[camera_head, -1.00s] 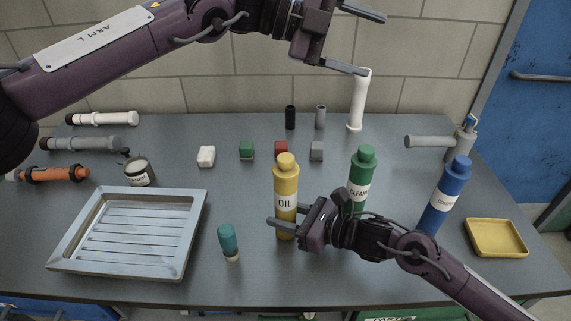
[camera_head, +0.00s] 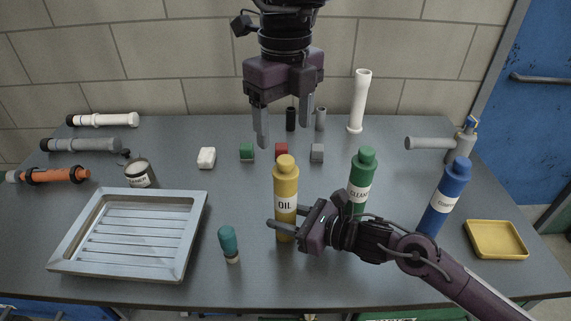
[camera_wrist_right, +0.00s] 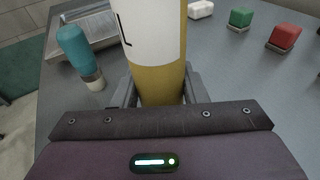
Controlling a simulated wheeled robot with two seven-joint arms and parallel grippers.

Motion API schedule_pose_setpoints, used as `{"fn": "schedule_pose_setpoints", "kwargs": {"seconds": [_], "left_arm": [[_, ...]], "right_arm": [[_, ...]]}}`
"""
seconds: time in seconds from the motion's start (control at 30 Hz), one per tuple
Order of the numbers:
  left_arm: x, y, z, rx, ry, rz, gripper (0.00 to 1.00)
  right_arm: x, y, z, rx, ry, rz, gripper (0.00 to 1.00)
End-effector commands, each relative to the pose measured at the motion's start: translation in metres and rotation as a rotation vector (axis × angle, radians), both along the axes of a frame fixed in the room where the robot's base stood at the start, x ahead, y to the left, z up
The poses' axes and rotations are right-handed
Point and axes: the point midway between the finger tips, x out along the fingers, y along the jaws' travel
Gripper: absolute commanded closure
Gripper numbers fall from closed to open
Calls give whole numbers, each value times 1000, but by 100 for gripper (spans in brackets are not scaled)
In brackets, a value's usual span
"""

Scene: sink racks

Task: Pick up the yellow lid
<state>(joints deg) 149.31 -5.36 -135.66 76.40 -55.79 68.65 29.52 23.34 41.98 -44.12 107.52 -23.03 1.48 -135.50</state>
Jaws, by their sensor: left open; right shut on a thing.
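The yellow lid is the cap (camera_head: 286,164) on top of the upright yellow oil bottle (camera_head: 285,190) in the head view. My right gripper (camera_head: 280,231) is shut on the bottle's lower body, below its label. In the right wrist view the bottle (camera_wrist_right: 158,75) stands between the fingers, with its cap out of frame. My left gripper (camera_head: 284,122) is open and empty, fingers pointing down, above and behind the cap. A shallow yellow tray (camera_head: 496,251) lies at the table's right.
A green bottle (camera_head: 360,180) and a blue bottle (camera_head: 445,198) stand to the right. A teal-topped item (camera_head: 228,240) stands left of the oil bottle. A metal rack tray (camera_head: 75,262) is at the left. Small blocks, including a red one (camera_head: 282,149), lie behind.

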Motion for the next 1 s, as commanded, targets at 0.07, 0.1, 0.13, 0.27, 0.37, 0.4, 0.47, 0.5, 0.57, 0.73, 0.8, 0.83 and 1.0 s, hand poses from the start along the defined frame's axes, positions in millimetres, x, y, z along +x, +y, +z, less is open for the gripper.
{"fn": "schedule_pose_setpoints", "kwargs": {"seconds": [0.07,0.1,0.13,0.27,0.37,0.4,0.47,0.5,0.57,0.73,0.8,0.83,1.0], "left_arm": [[0,0,-15,-3,3,-2,31],[0,0,-21,-2,4,-2,31],[0,0,-25,-1,3,-2,31],[1,0,-34,-3,0,-2,31],[2,0,-42,-2,1,-2,31],[4,-1,-47,-2,2,-2,31],[7,0,-56,-2,2,-3,31],[9,-1,-62,-2,2,-3,31],[11,-1,-71,-2,2,-3,31],[11,-1,-86,-4,0,-3,31],[11,-1,-87,-4,0,-3,31],[11,-1,-87,-4,0,-3,31],[11,-1,-87,-4,0,-3,36]], "right_arm": [[0,0,0,0,0,0,81],[0,0,0,0,0,0,81],[0,0,0,0,0,0,81],[0,0,0,0,0,-1,81],[0,0,0,0,0,-1,81],[0,0,0,0,0,-1,81],[0,0,0,0,0,-1,81],[0,0,0,0,0,-1,81],[0,0,0,0,0,-1,81],[0,0,0,0,0,-1,81],[0,0,0,0,0,-1,81],[0,0,0,0,0,-1,81],[0,0,0,0,0,-1,81]]}}
